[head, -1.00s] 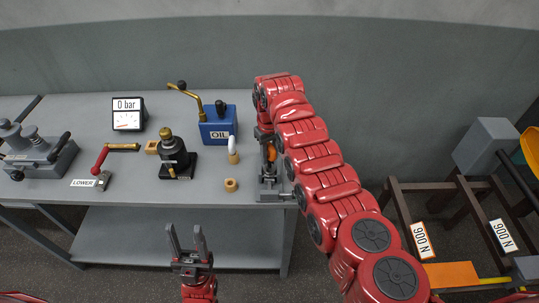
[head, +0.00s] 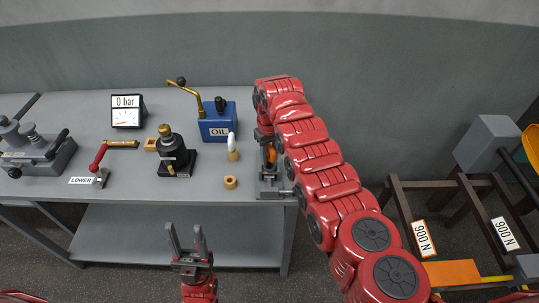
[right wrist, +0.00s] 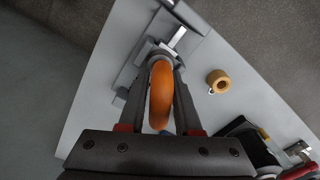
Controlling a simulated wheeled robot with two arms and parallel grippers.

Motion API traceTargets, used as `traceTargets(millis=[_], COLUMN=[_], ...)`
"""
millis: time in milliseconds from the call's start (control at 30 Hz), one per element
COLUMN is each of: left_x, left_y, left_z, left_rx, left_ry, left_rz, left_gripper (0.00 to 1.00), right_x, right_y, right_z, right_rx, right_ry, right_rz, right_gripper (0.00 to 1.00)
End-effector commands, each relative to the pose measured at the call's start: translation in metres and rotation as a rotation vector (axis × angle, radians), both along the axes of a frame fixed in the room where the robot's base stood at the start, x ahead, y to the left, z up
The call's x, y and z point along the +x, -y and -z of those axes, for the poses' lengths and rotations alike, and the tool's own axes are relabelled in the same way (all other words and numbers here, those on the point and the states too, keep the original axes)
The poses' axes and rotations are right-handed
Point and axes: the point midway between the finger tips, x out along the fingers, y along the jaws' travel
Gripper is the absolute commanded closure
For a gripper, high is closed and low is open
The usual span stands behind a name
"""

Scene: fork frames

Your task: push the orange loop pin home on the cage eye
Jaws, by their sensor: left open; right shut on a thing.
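The orange loop pin (right wrist: 161,95) is between the fingers of my right gripper (right wrist: 163,68) in the right wrist view. The gripper is shut on it. In the head view the orange loop pin (head: 270,154) shows as a small patch beside my arm. The grey cage fitting (head: 272,187) stands below it at the bench's right end; in the right wrist view, grey metal of this fitting (right wrist: 143,62) lies just past the fingertips. The pin's lower end and the eye are hidden, so I cannot tell how deep it sits. My left gripper (head: 188,244) is open and empty before the bench.
A wooden ring (head: 230,183), a white-tipped peg (head: 233,150), a black jack (head: 173,157) and a blue oil box (head: 218,124) stand there. A brown frame (head: 390,215) stands right.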

Motion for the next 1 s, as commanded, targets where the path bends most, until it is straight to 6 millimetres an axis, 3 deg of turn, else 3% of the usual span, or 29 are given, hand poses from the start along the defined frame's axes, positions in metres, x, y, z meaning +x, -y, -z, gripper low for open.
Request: traceTargets(millis=[800, 833, 1000], left_x=[0.000, 0.000, 0.000], left_y=[0.000, 0.000, 0.000], left_z=[0.014, 0.014, 0.013], left_rx=[0.000, 0.000, 0.000], left_ry=[0.000, 0.000, 0.000], left_rz=[0.000, 0.000, 0.000], left_gripper=[0.50, 0.50, 0.50], right_x=[0.000, 0.000, 0.000], right_y=[0.000, 0.000, 0.000], right_z=[0.021, 0.021, 0.020], right_rx=[0.000, 0.000, 0.000], right_ry=[0.000, 0.000, 0.000], right_rz=[0.000, 0.000, 0.000], right_gripper=[1.00, 0.66, 0.35])
